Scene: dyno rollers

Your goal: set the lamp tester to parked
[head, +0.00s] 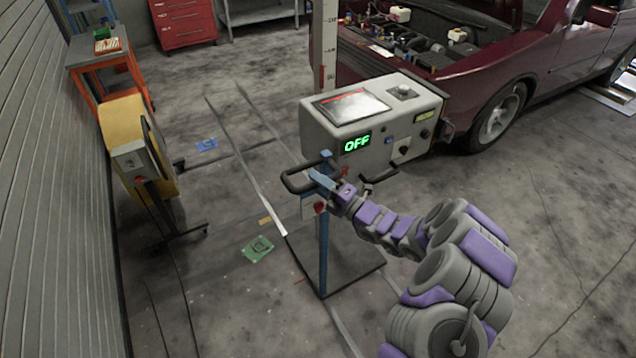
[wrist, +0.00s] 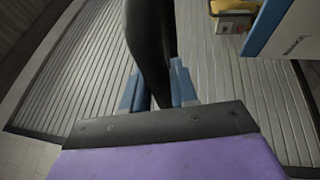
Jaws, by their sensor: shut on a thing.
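The lamp tester (head: 385,118) is a grey-white box in front of the red car, with a screen on top and knobs on its side. A green display (head: 357,143) on it reads OFF. Black handles stick out at its near side, by a blue post (head: 323,250). My gripper (head: 325,178) is at the left black handle (head: 290,183). In the wrist view, the black handle bar (wrist: 150,45) runs between the blue fingers of my gripper (wrist: 157,88), which are shut on it. The fingers partly hide the bar.
The red car (head: 470,65) with an open engine bay stands behind the tester. A yellow device on a wheeled stand (head: 125,140) is at the left. A green board (head: 257,249) lies on the floor. Rails run along the floor; open floor lies at the lower right.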

